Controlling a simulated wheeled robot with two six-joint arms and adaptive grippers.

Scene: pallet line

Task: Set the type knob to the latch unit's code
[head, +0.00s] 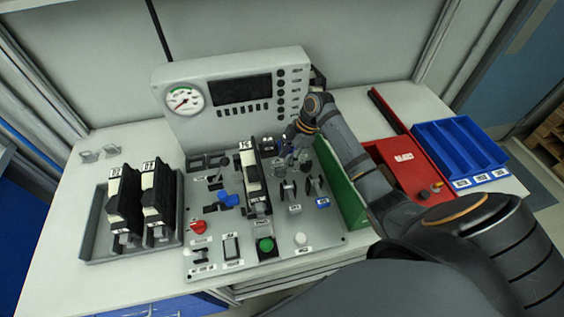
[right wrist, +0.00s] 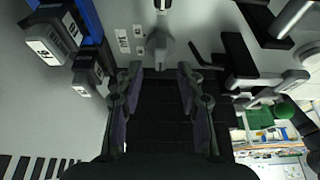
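A black and white latch unit (head: 252,175) stands in the middle of the test panel (head: 322,226). Its top label is too small to read surely. My right gripper (head: 289,152) is over the panel, just right of the unit. In the right wrist view its two fingers (right wrist: 159,72) are apart with nothing between them. A grey knob (right wrist: 160,45) with small labels beside it lies just beyond the fingertips, roughly centred between them; it looks like the type knob. Its setting cannot be read. My left gripper is not in view.
Two similar units (head: 158,200) stand in a grey tray (head: 97,225) on the left. A gauge (head: 184,100) and dark screen (head: 241,89) are on the upright panel. A green-sided bin (head: 342,190), a red box (head: 405,170) and a blue tray (head: 459,150) are on the right.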

